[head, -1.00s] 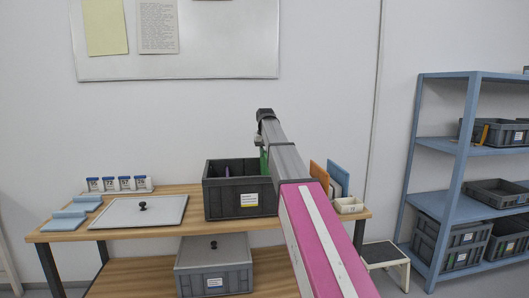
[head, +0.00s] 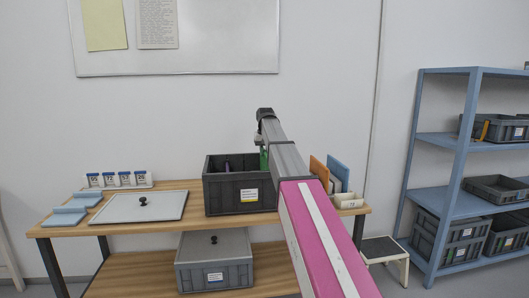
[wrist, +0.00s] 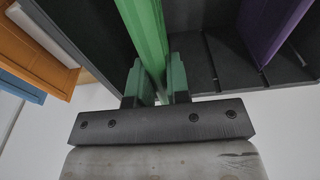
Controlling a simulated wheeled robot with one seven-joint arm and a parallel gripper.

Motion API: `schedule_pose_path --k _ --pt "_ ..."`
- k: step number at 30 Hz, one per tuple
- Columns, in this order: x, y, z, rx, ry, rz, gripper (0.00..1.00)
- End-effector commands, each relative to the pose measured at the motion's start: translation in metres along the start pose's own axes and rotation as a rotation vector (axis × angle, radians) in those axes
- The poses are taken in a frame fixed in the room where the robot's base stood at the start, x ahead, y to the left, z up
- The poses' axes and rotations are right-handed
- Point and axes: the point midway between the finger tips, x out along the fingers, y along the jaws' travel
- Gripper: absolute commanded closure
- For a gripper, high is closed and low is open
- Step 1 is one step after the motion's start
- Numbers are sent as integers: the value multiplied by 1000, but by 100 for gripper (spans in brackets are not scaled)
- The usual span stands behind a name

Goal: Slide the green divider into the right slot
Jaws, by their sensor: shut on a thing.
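The green divider (head: 263,160) is upright at the right part of the open grey crate (head: 228,196), partly hidden by my arm in the head view. In the wrist view, my gripper (wrist: 156,86) is shut on the green divider (wrist: 146,32), one finger on each side. The purple divider (head: 227,166) stands inside the crate, left of the green one; it also shows in the wrist view (wrist: 268,28). Ribs line the crate's inner wall in the wrist view. The divider's lower edge and the right slot are hidden, so I cannot tell how they meet.
Orange (head: 319,171) and blue (head: 338,170) dividers stand in a rack right of the crate, beside a small pale bin (head: 350,201). Left of the crate lie a grey lid (head: 120,207), labelled blocks (head: 118,180) and blue pieces (head: 75,210). Another crate (head: 212,275) is below.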

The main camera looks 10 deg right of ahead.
Motion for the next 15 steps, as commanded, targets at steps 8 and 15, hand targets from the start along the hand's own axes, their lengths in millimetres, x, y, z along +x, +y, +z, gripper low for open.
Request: schedule_pose_path --k 8,15 --pt "10 0 1 0 0 0 100" --pt "18 0 2 0 0 0 100"
